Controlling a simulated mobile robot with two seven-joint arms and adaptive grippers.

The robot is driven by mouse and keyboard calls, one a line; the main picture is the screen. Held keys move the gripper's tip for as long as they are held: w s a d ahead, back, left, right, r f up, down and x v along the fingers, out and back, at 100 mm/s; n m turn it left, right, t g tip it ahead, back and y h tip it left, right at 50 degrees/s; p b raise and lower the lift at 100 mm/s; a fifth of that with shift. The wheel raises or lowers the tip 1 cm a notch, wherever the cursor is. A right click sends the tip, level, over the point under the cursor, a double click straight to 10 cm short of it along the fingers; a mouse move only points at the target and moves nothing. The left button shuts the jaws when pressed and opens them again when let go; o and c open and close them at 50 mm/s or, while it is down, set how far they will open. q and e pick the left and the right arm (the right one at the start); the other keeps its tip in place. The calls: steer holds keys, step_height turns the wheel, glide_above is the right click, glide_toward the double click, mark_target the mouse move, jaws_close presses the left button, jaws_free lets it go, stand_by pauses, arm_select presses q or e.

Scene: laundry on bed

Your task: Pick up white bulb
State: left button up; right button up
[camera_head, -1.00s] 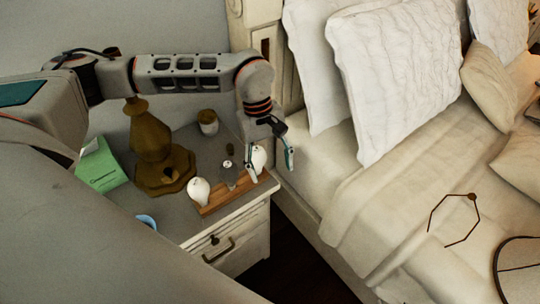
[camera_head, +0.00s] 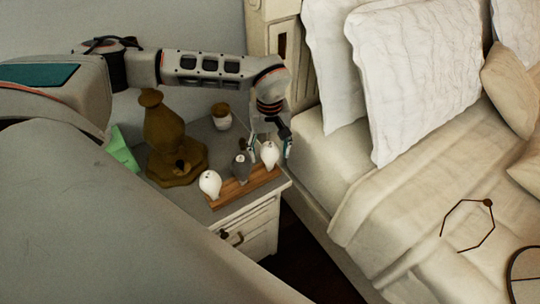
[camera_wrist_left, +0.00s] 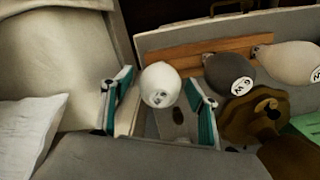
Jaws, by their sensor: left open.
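A white bulb (camera_head: 269,154) stands at the right end of a wooden strip (camera_head: 232,193) on the nightstand. My left gripper (camera_head: 270,147) is open, pointing down over this bulb, with a finger to either side in the picture. In the left wrist view the bulb (camera_wrist_left: 160,82) appears between the open fingers (camera_wrist_left: 160,106); neither finger visibly grips it. A dark grey bulb (camera_head: 241,166) stands in the middle of the strip, and another white bulb (camera_head: 210,184) at its left end. My right gripper is not in view.
A small lidded jar (camera_head: 222,117) stands behind the bulbs. The bed (camera_head: 385,205) with pillows is at the right. The nightstand (camera_head: 262,225) has a drawer handle in front.

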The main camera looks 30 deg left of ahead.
arm_select(q)
steer(key=shift+f, duration=0.1)
steer(key=shift+c, duration=0.4)
steer(key=c, duration=1.1)
